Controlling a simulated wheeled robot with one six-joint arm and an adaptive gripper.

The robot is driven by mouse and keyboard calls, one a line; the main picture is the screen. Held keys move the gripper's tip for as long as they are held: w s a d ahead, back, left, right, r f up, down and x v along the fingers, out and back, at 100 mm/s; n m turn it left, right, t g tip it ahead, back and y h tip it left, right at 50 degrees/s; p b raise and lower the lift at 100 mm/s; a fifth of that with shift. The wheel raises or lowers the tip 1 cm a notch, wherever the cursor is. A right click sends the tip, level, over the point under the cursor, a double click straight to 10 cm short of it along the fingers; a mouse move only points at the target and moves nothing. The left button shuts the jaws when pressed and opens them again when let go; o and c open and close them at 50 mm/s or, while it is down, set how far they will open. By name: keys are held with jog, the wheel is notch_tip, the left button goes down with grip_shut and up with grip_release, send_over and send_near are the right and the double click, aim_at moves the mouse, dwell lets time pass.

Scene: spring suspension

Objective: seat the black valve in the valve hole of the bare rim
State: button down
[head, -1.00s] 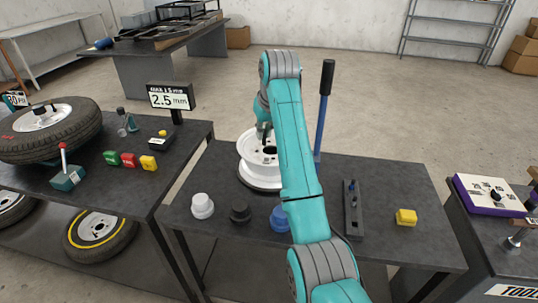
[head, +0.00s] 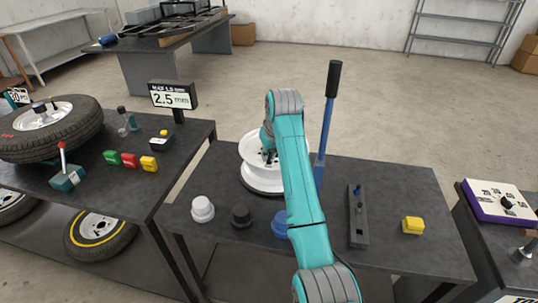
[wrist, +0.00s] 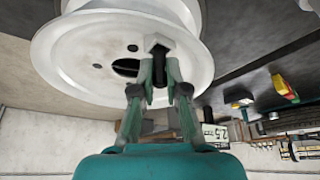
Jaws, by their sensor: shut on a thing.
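The bare white rim (head: 253,152) stands on a round base at the back of the middle table. It fills the upper left of the wrist view (wrist: 60,62), where its dark centre hole and small round holes show. My gripper (wrist: 160,68) is shut on the dark valve (wrist: 158,46), which shows between the fingertips in front of the rim's face. In the head view my gripper (head: 268,156) is at the rim, partly hidden by my arm. I cannot tell whether the valve touches the rim, and the valve hole is not clearly made out.
A blue lever with a black handle (head: 331,80) rises right of the rim. White (head: 203,209), black (head: 241,217) and blue (head: 280,222) pieces stand at the table's front. A dark bar (head: 357,222) and yellow block (head: 413,225) lie right. A 2.5 mm display (head: 173,96) stands left.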

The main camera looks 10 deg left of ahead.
jog(key=shift+f, duration=0.25)
jog(key=shift+f, duration=0.1)
jog(key=c, duration=1.5)
grip_release()
